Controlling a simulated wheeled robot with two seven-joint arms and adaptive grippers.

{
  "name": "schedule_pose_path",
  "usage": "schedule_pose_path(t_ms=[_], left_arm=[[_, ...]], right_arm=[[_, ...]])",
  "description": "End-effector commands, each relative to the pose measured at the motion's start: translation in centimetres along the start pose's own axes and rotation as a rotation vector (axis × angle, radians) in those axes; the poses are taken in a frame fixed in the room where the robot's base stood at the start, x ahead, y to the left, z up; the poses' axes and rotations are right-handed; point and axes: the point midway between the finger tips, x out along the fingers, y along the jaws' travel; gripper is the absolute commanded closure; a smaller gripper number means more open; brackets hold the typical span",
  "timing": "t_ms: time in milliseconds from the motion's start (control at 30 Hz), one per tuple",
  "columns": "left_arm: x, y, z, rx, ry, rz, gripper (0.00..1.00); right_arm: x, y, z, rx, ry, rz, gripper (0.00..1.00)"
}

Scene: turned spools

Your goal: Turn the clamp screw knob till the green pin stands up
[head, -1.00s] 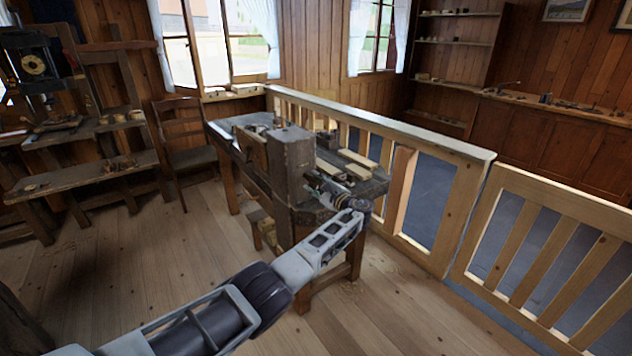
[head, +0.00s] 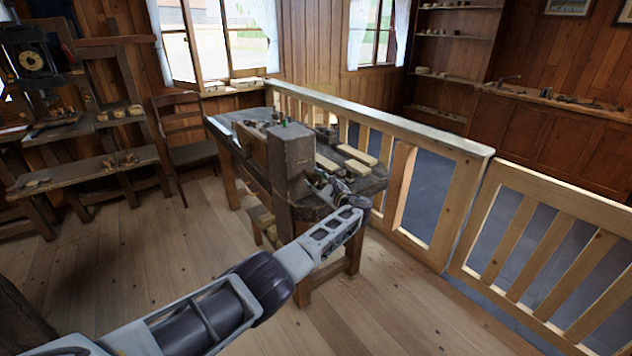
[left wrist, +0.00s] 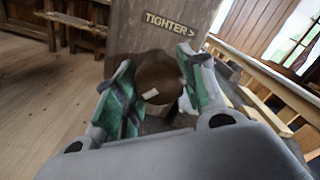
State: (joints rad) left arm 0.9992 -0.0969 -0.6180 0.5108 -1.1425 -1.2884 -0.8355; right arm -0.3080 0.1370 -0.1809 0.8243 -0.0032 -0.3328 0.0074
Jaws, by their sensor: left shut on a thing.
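In the left wrist view a brown rounded knob (left wrist: 158,72) with a pale mark on it sits in front of a wooden post (left wrist: 150,25) lettered "TIGHTER >". My left gripper (left wrist: 157,64) is shut on the knob, a green-padded finger on either side of it. In the head view my left gripper (head: 322,187) is at the right side of the upright post (head: 290,160), and the knob is hidden there. A tiny greenish thing (head: 285,121) shows at the post's top; it is too small to tell its tilt. My right gripper is out of view.
The post belongs to a workbench (head: 350,185) with pale wood strips (head: 357,154) on top. A wooden railing (head: 410,130) runs behind and to the right. A chair (head: 186,140) and shelves (head: 85,165) stand at left. The floor in front is open.

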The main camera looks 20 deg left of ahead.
Motion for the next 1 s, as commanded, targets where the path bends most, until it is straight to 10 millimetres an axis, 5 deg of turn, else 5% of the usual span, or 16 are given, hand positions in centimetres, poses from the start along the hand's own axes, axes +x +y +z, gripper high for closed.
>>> schedule_pose_path(t_ms=[200,1000], left_arm=[[-0.3,0.3,-0.4,0.003,0.007,0.003,0.37],[-1.9,0.1,-0.1,-0.001,0.002,0.000,0.37]], right_arm=[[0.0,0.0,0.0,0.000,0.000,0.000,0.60],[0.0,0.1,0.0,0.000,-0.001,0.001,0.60]])
